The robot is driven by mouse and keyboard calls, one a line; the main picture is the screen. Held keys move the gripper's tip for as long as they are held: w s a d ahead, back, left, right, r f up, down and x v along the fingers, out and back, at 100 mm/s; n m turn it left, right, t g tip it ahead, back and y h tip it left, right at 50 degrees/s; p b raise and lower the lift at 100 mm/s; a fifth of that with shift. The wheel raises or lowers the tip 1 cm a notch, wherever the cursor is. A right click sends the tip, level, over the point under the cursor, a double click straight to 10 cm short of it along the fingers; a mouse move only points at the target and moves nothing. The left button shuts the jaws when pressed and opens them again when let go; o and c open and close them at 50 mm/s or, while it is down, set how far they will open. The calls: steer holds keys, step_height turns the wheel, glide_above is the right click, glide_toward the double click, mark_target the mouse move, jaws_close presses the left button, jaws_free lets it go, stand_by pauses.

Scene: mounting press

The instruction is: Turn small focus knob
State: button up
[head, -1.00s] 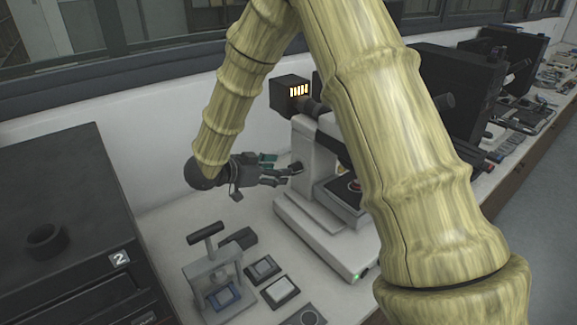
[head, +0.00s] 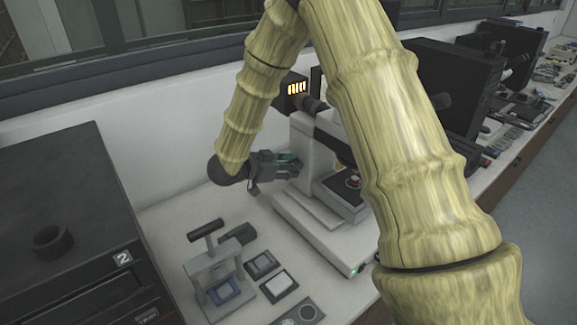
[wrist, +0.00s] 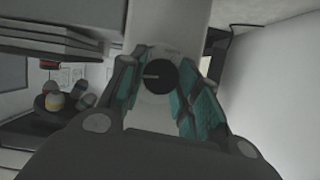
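The small focus knob (wrist: 163,77) is a dark round disc with a pale line mark. In the wrist view it sits on the pale side of the microscope, between my fingertips. The white microscope (head: 303,185) stands on the bench; the knob is hidden behind my fingers in the head view. My gripper (head: 286,166) points at the microscope's left side. In the wrist view my gripper (wrist: 162,72) has its teal-padded fingers apart, one on each side of the knob. The gaps are very narrow, and I cannot tell whether the pads touch it.
A dark box marked 2 (head: 60,210) stands at the left. A small hand press (head: 215,275) and flat square pieces (head: 279,286) lie in front of my gripper. The microscope's stage (head: 343,195) is to the right. Dark equipment (head: 440,95) stands further right.

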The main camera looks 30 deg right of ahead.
steer(key=shift+c, duration=1.4)
steer(key=shift+f+b, duration=0.1)
steer(key=shift+b, duration=0.2)
steer(key=shift+m, duration=0.4)
steer(key=o, duration=1)
steer(key=shift+a, duration=0.1)
